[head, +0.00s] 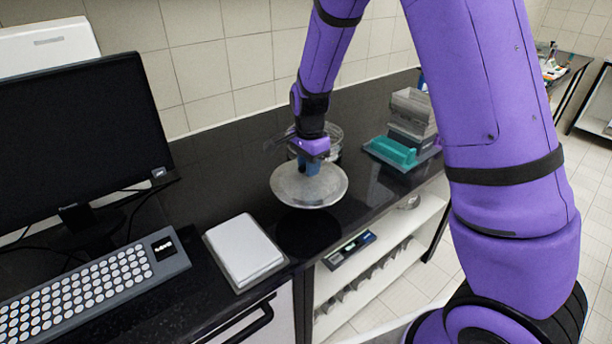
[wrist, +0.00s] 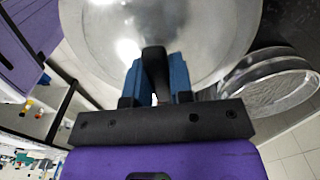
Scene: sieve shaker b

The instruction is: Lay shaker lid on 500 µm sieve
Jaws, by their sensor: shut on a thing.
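The shaker lid (head: 297,193) is a round, shallow silver disc. My gripper (head: 309,167) is shut on the dark handle at its middle. In the wrist view the blue fingers of my gripper (wrist: 159,80) close on this black handle, and the lid (wrist: 110,40) fills the upper part. The lid appears held above the black counter, with a dark shadow or reflection below it. A round metal sieve (wrist: 268,82) stands to the right in the wrist view, apart from the gripper. In the head view the sieve (head: 333,133) is behind my gripper and partly hidden; its mesh size cannot be read.
A teal tray (head: 391,152) and a grey stacked device (head: 412,115) stand right of the sieve. A white notebook-like slab (head: 243,247), a keyboard (head: 90,292) and a monitor (head: 80,130) are on the left. The black counter (head: 225,160) is clear between monitor and lid.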

